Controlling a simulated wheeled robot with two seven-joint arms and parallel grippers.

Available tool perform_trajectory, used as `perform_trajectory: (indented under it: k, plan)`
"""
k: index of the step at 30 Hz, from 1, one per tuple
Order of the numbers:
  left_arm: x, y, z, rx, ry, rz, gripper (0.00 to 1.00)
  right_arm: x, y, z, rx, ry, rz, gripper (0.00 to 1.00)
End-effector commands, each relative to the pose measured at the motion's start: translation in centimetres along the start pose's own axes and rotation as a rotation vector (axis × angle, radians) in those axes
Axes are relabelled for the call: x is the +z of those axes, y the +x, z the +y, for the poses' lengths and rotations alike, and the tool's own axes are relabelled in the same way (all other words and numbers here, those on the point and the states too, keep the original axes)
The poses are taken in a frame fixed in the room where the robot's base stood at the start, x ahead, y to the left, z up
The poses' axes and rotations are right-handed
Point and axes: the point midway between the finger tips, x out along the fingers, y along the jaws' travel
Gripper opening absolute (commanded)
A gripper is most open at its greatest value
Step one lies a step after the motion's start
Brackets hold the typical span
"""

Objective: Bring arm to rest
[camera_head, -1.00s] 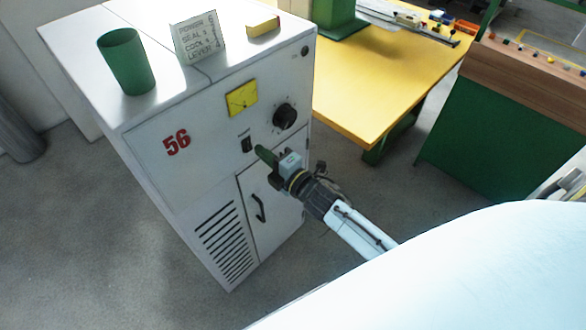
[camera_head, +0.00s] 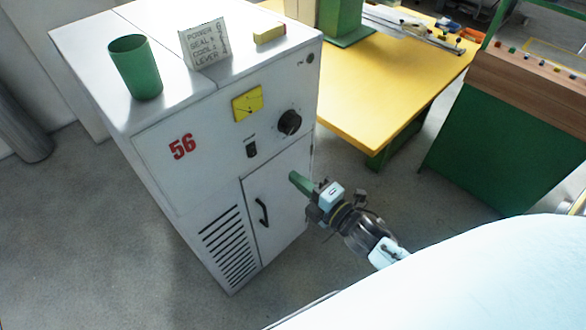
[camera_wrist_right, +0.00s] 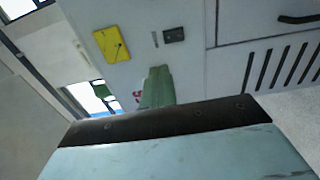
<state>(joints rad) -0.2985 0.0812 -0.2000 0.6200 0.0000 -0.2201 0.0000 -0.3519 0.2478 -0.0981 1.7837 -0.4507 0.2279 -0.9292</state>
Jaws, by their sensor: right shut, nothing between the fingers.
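My right gripper (camera_head: 294,177) has green fingers that are shut with nothing between them. It is in front of the white cabinet (camera_head: 215,165), over the door's upper part in the head view and below the black switch (camera_head: 251,150). In the right wrist view, the green fingers (camera_wrist_right: 157,85) point toward the cabinet face, below the yellow meter (camera_wrist_right: 111,45). A gap between fingers and cabinet cannot be measured here. My left gripper is not in view.
On the cabinet stand a green cup (camera_head: 135,68), a lettered card (camera_head: 206,45) and a small yellow block (camera_head: 269,33). A black knob (camera_head: 289,122) and door handle (camera_head: 263,212) stick out of its front. A yellow table (camera_head: 390,90) and green console (camera_head: 480,140) stand to the right.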

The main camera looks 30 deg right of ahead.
Motion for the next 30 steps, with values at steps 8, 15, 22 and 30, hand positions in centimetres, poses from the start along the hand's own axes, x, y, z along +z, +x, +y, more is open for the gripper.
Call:
perform_trajectory:
  k: [8,15,22,30]
  plan:
    - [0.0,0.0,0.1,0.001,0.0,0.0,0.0,0.1,-0.1,-0.8,-0.019,0.02,-0.007,0.0]
    - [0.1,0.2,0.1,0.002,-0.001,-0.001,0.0,0.9,-3.2,-12.8,-0.286,0.34,-0.145,0.0]
    - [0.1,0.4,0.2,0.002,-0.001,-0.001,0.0,-0.5,-12.5,-27.9,-0.637,0.768,-0.438,0.0]
    - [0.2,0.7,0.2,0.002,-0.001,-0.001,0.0,-5.0,-27.8,-39.2,-0.968,1.14,-0.899,0.0]
